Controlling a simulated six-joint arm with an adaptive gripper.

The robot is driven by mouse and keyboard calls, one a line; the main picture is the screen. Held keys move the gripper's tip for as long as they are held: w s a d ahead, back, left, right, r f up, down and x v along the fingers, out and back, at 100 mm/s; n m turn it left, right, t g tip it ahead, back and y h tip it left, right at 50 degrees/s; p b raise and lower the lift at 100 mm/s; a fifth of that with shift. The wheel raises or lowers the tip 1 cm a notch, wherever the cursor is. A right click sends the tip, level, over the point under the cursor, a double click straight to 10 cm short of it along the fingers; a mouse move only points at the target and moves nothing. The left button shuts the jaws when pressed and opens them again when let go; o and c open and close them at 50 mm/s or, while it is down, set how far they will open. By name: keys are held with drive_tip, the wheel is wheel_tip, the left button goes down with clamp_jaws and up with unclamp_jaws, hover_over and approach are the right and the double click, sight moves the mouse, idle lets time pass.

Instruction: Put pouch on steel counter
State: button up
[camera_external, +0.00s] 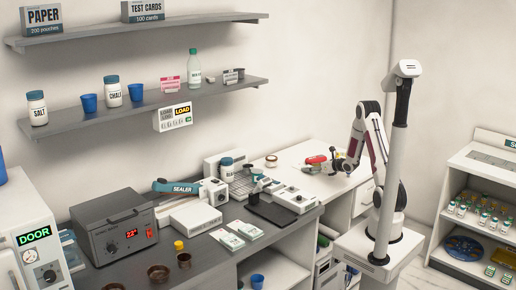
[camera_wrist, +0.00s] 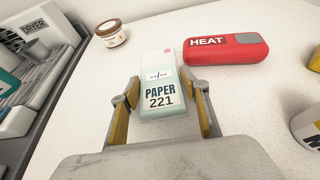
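The pouch (camera_wrist: 165,92), pale green and white with a "PAPER 221" label, lies on the white worktop in the wrist view. My gripper (camera_wrist: 167,88) is open, with one yellow-padded finger on each side of the pouch's near part. A gap shows at the left finger; whether the right finger touches the pouch is unclear. In the external view my gripper (camera_external: 341,164) is low over the white worktop, and the pouch cannot be made out clearly there. The grey steel counter (camera_external: 222,262) runs along the wall to the left in that view.
A red "HEAT" device (camera_wrist: 226,48) lies just right of the pouch. A small brown-lidded jar (camera_wrist: 111,33) stands at the far left. The dryer (camera_wrist: 40,40) is at the left edge. The grey counter holds a sealer (camera_external: 190,188), white packets (camera_external: 231,240) and brown bowls (camera_external: 158,273).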

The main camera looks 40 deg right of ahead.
drive_tip(key=o, duration=0.4)
drive_tip(key=shift+r, duration=0.2)
drive_tip(key=shift+v, duration=6)
